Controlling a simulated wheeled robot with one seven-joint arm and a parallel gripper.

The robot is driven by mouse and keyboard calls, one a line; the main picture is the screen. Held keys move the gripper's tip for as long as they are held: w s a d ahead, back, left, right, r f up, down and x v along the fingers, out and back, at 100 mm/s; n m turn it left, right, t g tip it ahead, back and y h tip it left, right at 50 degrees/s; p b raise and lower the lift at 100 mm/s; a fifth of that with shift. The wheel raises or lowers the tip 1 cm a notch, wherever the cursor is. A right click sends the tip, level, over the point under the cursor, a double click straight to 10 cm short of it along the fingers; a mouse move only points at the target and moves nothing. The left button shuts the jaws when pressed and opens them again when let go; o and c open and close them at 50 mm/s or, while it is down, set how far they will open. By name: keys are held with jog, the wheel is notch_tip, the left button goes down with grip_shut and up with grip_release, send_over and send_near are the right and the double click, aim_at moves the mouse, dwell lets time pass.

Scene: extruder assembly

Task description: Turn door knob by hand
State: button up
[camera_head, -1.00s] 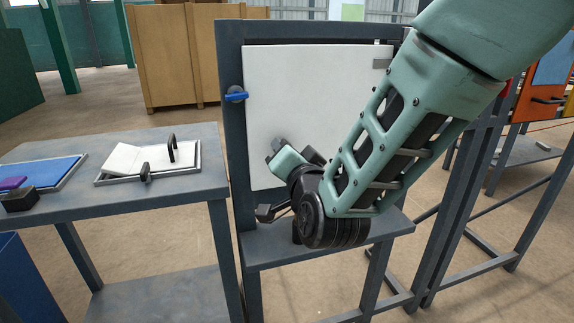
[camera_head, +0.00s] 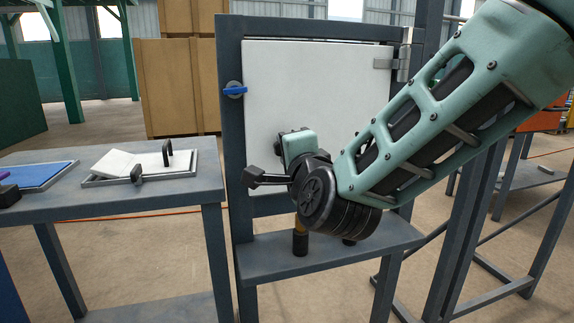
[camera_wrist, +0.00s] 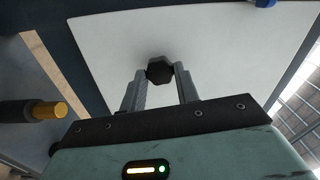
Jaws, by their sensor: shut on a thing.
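The white door panel (camera_head: 320,90) stands upright in a dark grey frame and looks closed. A blue-handled latch (camera_head: 235,90) sits at its left edge. The door knob (camera_wrist: 160,70) is dark and faceted and shows in the wrist view against the white panel. My gripper (camera_wrist: 161,76) is shut on the knob, with one grey finger on each side of it. In the head view my wrist and arm cover the lower right of the door, and the knob and fingertips are hidden there.
A yellow-tipped dark post stands on the frame's shelf (camera_head: 275,262) below my wrist, and its yellow tip (camera_wrist: 60,110) shows close by in the wrist view. A table (camera_head: 120,210) at left bears a white panel with a black handle and a blue one. A hinge (camera_head: 393,64) is at the door's upper right.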

jog(key=shift+f+m+b, duration=0.25)
jog(key=shift+m+b, duration=0.45)
jog(key=o, duration=0.9)
jog(key=shift+r, duration=0.25)
jog(key=shift+c, duration=0.2)
jog(key=shift+s, duration=0.1)
jog(key=b+v, duration=0.1)
jog(key=v, duration=0.5)
